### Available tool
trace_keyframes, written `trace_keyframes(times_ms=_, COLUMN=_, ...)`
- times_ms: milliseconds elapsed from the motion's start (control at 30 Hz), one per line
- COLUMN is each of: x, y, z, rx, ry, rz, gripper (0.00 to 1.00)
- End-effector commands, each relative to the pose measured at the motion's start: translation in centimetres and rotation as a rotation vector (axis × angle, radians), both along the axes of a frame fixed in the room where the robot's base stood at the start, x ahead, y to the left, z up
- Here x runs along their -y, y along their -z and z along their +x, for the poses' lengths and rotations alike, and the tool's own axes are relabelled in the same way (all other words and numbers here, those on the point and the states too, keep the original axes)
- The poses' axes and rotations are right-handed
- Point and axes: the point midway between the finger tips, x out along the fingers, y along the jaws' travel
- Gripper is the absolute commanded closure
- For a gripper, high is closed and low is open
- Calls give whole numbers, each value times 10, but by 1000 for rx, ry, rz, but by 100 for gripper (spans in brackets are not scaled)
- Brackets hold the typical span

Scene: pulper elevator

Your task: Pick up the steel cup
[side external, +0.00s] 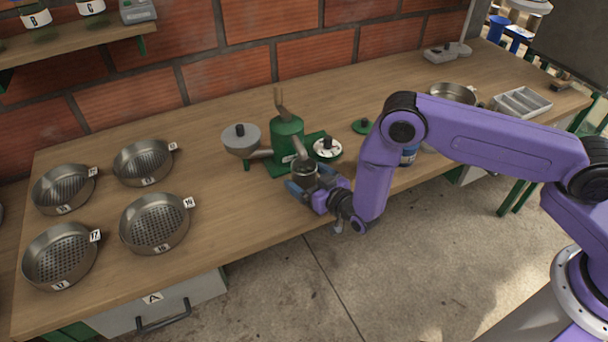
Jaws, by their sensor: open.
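The steel cup (304,170) looks like a small grey cylinder at the front of the green pulper (287,138), near the bench's front edge. My gripper (309,184) is open and low at the bench's front edge, with its blue-grey fingers pointing toward the pulper. The cup shows close to the fingertips, seemingly between them. I cannot tell whether either finger touches it. The cup's lower part is partly hidden by the gripper.
A grey bowl (241,139) and a white-topped round part (327,149) flank the pulper. Several numbered steel sieves (155,223) stand at left. A steel pan (452,93) and a divided tray (522,103) are at right. A brick wall (317,62) backs the bench.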

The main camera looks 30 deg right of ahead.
Motion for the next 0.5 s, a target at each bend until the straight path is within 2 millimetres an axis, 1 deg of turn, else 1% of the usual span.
trace_keyframes(times_ms=233, x=0, y=1, z=2, rx=-1, ry=0, rz=-1, gripper=6)
trace_keyframes(times_ms=267, x=0, y=1, z=2, rx=-1, ry=0, rz=-1, gripper=10)
trace_keyframes(times_ms=300, x=0, y=1, z=2, rx=-1, ry=0, rz=-1, gripper=23)
trace_keyframes(times_ms=367, x=0, y=1, z=2, rx=-1, ry=0, rz=-1, gripper=42)
trace_keyframes(times_ms=400, x=0, y=1, z=2, rx=-1, ry=0, rz=-1, gripper=55)
trace_keyframes(times_ms=433, x=0, y=1, z=2, rx=-1, ry=0, rz=-1, gripper=65)
trace_keyframes(times_ms=467, x=0, y=1, z=2, rx=-1, ry=0, rz=-1, gripper=67)
trace_keyframes(times_ms=500, x=0, y=0, z=2, rx=0, ry=0, rz=-1, gripper=67)
